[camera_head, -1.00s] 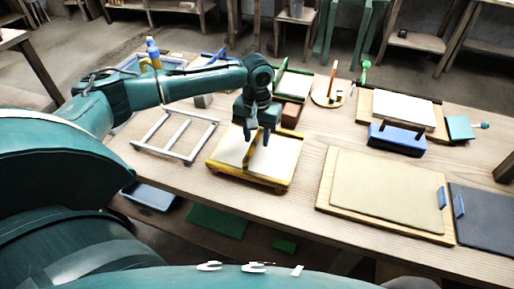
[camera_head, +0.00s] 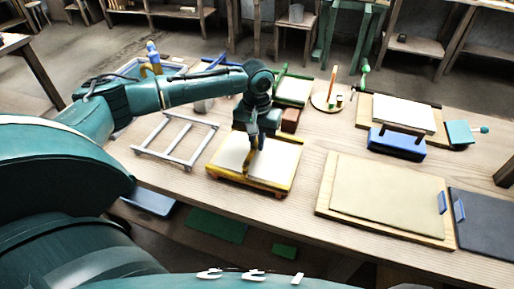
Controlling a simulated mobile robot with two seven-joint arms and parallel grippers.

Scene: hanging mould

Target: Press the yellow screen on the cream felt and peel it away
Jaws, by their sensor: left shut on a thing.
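The yellow screen (camera_head: 233,179) is a yellow frame around a pale panel, with a yellow bar across its middle. It lies on the table left of centre. My left gripper (camera_head: 253,143) comes down from above onto the middle of the screen and is shut on its yellow bar. The arm and gripper hide the back part of the screen. The cream felt (camera_head: 385,195) lies flat and bare on a wooden board (camera_head: 327,200) to the right, apart from the screen. My right gripper is not in view.
A pale ladder-like rack (camera_head: 178,140) lies left of the screen. A blue block (camera_head: 396,145) and a white slab (camera_head: 402,112) sit behind the felt. A dark panel (camera_head: 487,217) lies right of it. A strip of bare table separates screen and board.

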